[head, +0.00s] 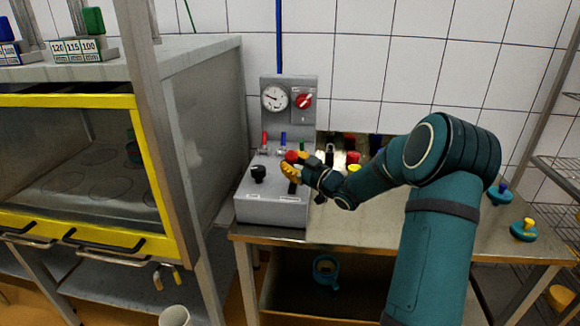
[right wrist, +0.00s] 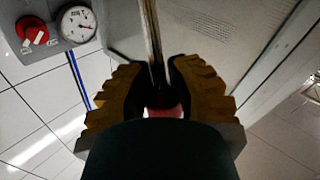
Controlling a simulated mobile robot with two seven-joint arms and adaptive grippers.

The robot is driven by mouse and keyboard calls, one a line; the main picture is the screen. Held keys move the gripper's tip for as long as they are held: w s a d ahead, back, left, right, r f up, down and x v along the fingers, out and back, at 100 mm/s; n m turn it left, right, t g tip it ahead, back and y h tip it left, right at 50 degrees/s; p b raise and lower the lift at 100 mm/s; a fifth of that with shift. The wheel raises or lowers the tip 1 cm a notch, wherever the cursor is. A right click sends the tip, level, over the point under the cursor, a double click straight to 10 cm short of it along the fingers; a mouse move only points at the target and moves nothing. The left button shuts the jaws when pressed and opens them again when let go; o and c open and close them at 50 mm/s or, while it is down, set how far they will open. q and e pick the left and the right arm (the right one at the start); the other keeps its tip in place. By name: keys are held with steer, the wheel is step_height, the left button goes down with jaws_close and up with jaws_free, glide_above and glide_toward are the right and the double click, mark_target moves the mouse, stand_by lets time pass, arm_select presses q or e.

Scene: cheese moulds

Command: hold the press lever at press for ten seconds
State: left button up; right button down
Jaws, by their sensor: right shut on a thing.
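The grey control box (head: 270,208) stands on the left end of the steel table, with an upright panel behind it. My right gripper (head: 291,169) is over the right side of the box, shut on the press lever. A red knob (head: 291,156) shows at its yellow fingers. In the right wrist view my right gripper (right wrist: 160,85) has one finger on each side of a reddish knob (right wrist: 163,111), and a thin metal rod (right wrist: 152,40) runs up from there. Much of the lever is hidden, and its labels are too small to read. My left gripper is not in view.
A dial gauge (head: 275,98) and a red rotary switch (head: 304,101) are on the panel. A black knob (head: 258,173) is left of my gripper. A yellow-framed cabinet (head: 150,180) stands left. Several colourful items crowd the table behind my right wrist.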

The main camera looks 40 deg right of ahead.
steer(key=shift+a+r, duration=0.1)
steer(key=shift+r, duration=0.1)
steer(key=c, duration=1)
jaws_free()
steer(key=o, duration=0.4)
steer(key=shift+s+a+r, duration=0.1)
steer(key=shift+s+r, duration=0.05)
steer(key=shift+s, duration=0.05)
steer(key=shift+o, duration=0.2)
steer(key=shift+f, duration=0.25)
steer(key=s+d, duration=0.1)
steer(key=s, duration=1)
steer(key=shift+s+d+f, duration=0.15)
steer(key=shift+s+f, duration=0.15)
steer(key=shift+s, duration=0.1)
